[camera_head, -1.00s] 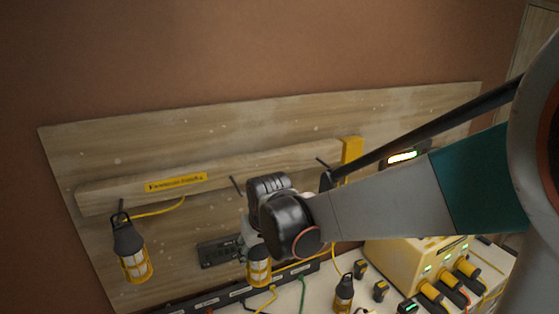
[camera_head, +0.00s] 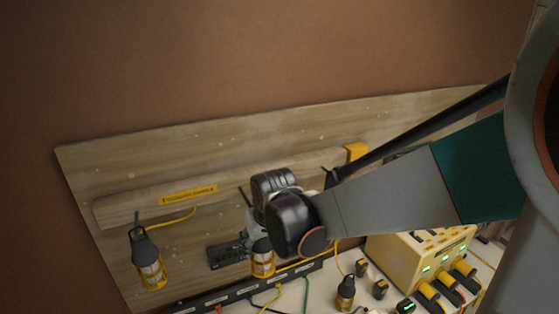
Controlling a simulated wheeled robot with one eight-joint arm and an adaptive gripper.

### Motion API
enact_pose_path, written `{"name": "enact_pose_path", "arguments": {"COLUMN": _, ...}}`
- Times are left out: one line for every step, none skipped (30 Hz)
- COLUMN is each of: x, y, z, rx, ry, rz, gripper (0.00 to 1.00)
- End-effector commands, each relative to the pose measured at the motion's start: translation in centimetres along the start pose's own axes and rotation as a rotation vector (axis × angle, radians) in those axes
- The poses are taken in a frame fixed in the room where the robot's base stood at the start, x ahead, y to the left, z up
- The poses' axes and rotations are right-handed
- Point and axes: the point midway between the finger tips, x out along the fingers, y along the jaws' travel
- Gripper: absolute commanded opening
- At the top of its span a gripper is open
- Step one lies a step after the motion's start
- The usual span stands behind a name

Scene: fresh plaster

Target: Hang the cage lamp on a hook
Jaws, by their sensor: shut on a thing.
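My gripper (camera_head: 259,238) is mostly hidden behind my dark wrist, in front of the wooden board. It is shut on a cage lamp (camera_head: 262,264) with a yellow cage, which hangs upright below it. Another cage lamp (camera_head: 149,265), black-topped with a yellow cage, hangs from the left hook (camera_head: 136,217) on the wooden rail (camera_head: 135,205). The middle hook (camera_head: 244,194) sticks out just above and left of my gripper and looks empty. The right hook (camera_head: 326,172) is partly covered by my arm. Whether the held lamp touches a hook cannot be seen.
A labelled black strip (camera_head: 225,299) runs along the back of the bench. A third lamp (camera_head: 346,293) stands on the bench, near small batteries (camera_head: 380,289) and a yellow charger box (camera_head: 415,254). Yellow and green cables lie behind and below the held lamp.

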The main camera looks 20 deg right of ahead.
Motion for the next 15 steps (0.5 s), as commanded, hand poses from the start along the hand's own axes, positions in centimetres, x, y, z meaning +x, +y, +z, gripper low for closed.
{"name": "enact_pose_path", "arguments": {"x": 0.1, "y": 0.0, "z": -0.1, "rx": -0.001, "ry": 0.000, "rz": 0.000, "gripper": 0.22}}
{"name": "enact_pose_path", "arguments": {"x": 0.1, "y": -0.1, "z": -0.2, "rx": -0.001, "ry": 0.000, "rz": 0.000, "gripper": 0.22}}
{"name": "enact_pose_path", "arguments": {"x": 0.2, "y": -0.1, "z": -0.4, "rx": -0.001, "ry": 0.000, "rz": 0.000, "gripper": 0.22}}
{"name": "enact_pose_path", "arguments": {"x": 0.3, "y": -0.1, "z": -0.6, "rx": -0.001, "ry": 0.000, "rz": 0.000, "gripper": 0.22}}
{"name": "enact_pose_path", "arguments": {"x": 0.4, "y": -0.1, "z": -0.7, "rx": -0.001, "ry": 0.000, "rz": 0.000, "gripper": 0.22}}
{"name": "enact_pose_path", "arguments": {"x": 0.5, "y": -0.1, "z": -0.9, "rx": -0.001, "ry": 0.000, "rz": 0.000, "gripper": 0.22}}
{"name": "enact_pose_path", "arguments": {"x": 0.6, "y": -0.1, "z": -1.1, "rx": -0.001, "ry": 0.000, "rz": 0.000, "gripper": 0.22}}
{"name": "enact_pose_path", "arguments": {"x": 0.6, "y": -0.1, "z": -1.2, "rx": -0.001, "ry": 0.000, "rz": 0.000, "gripper": 0.22}}
{"name": "enact_pose_path", "arguments": {"x": 0.7, "y": -0.1, "z": -1.4, "rx": -0.001, "ry": 0.000, "rz": 0.000, "gripper": 0.22}}
{"name": "enact_pose_path", "arguments": {"x": 0.8, "y": -0.1, "z": -1.6, "rx": -0.001, "ry": 0.000, "rz": 0.000, "gripper": 0.22}}
{"name": "enact_pose_path", "arguments": {"x": 0.9, "y": -0.1, "z": -1.7, "rx": -0.001, "ry": 0.000, "rz": 0.000, "gripper": 0.22}}
{"name": "enact_pose_path", "arguments": {"x": 1.0, "y": -0.1, "z": -1.9, "rx": -0.001, "ry": 0.000, "rz": 0.000, "gripper": 0.22}}
{"name": "enact_pose_path", "arguments": {"x": 1.1, "y": -0.1, "z": -2.1, "rx": -0.001, "ry": 0.000, "rz": 0.000, "gripper": 0.22}}
{"name": "enact_pose_path", "arguments": {"x": 1.2, "y": -0.1, "z": -2.2, "rx": -0.001, "ry": 0.000, "rz": 0.000, "gripper": 0.22}}
{"name": "enact_pose_path", "arguments": {"x": 1.3, "y": -0.1, "z": -2.4, "rx": -0.001, "ry": 0.000, "rz": 0.000, "gripper": 0.22}}
